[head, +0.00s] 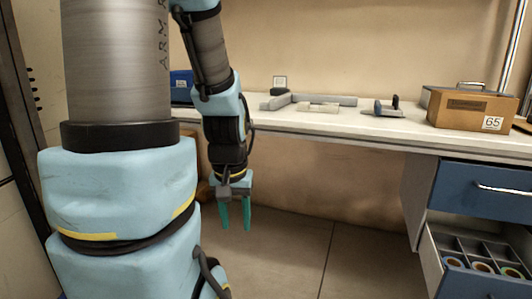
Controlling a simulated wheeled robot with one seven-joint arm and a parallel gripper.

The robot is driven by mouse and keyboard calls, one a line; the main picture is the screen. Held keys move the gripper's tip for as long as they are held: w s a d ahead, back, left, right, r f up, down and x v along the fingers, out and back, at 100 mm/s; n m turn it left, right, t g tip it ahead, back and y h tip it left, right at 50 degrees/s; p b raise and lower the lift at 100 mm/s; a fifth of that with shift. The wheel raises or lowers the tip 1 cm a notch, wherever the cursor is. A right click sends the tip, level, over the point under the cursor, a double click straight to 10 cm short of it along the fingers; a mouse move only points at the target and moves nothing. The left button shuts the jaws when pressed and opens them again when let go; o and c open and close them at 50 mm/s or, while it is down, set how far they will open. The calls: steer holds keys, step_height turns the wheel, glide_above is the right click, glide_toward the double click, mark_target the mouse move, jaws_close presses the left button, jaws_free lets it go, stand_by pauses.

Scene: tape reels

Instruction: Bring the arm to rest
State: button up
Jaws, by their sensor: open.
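My gripper (236,213) hangs pointing down in front of the desk, with its two teal fingers apart and nothing between them. It is below the level of the desk top, over the floor. My arm comes down from the top of the picture, and its thick blue and grey parts fill the left side and hide what is behind them.
A white desk (350,121) runs along the back wall. On it are grey parts (325,100), a small dark tool (390,107), a box marked 65 (465,109) and a blue bin (181,87). An open drawer (485,250) at lower right holds reels in compartments. The middle floor (340,250) is clear.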

step_height(320, 180, up, 21)
steer(key=p, duration=1.9)
steer(key=shift+r, duration=0.15)
